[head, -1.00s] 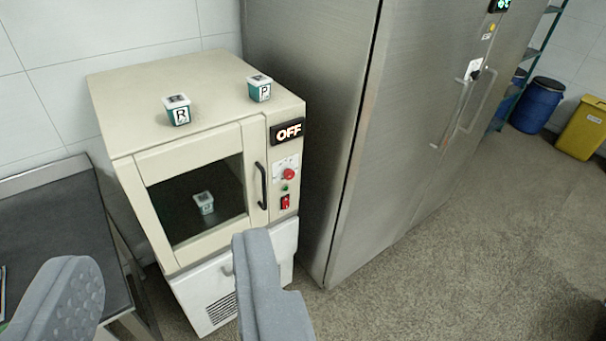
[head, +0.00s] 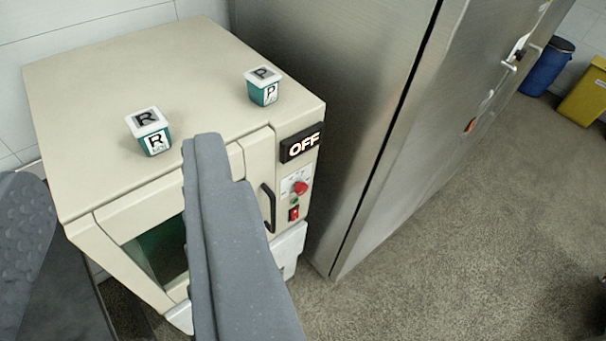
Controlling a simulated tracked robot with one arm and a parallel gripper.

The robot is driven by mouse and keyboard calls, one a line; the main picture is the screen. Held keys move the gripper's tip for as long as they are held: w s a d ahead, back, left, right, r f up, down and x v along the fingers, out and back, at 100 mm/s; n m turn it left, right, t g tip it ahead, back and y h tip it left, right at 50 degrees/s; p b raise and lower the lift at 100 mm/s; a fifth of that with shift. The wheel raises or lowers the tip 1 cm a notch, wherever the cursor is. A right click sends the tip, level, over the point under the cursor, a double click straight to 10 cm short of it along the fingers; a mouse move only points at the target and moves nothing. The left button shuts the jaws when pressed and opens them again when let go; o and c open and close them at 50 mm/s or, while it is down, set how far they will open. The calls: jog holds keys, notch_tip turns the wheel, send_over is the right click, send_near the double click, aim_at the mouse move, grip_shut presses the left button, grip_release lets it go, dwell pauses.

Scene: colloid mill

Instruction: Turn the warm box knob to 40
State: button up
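The warm box (head: 100,80) is a cream cabinet with a dark window door and a black handle (head: 268,206). Its display (head: 301,145) reads OFF. The red round knob (head: 300,188) sits on a pale dial plate below the display; its setting is too small to read. A red switch (head: 293,213) is below the knob. My gripper (head: 115,165) is open and empty, its two grey fingers wide apart. The right finger is in front of the door, to the left of the knob and apart from it in the picture.
Two small tubs stand on the box top, one marked R (head: 150,133) and one marked P (head: 263,88). A tall steel cabinet (head: 350,90) stands close on the right. Beyond are a blue barrel (head: 547,68) and a yellow bin (head: 586,97). The floor (head: 470,230) at right is clear.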

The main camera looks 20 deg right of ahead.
jog(key=shift+w+a, duration=0.2)
jog(key=shift+w, duration=0.05)
jog(key=shift+o, duration=1)
jog(key=shift+s+r, duration=0.1)
jog(key=shift+o, duration=1)
jog(key=w+d+f+n+g+y+b, duration=0.1)
jog(key=w+d+f+g+y+b, duration=0.25)
jog(key=w+f, duration=0.65)
jog(key=w+d+f+n+y+b, duration=0.2)
jog(key=w+d+f+b, duration=0.3)
jog(key=w+f+b, duration=0.45)
jog(key=b, duration=0.8)
send_near(304, 190)
jog(key=shift+n+y, duration=0.25)
jog(key=shift+n, duration=0.05)
jog(key=x, duration=0.7)
jog(key=shift+d+f, duration=0.25)
jog(key=shift+x, duration=1.15)
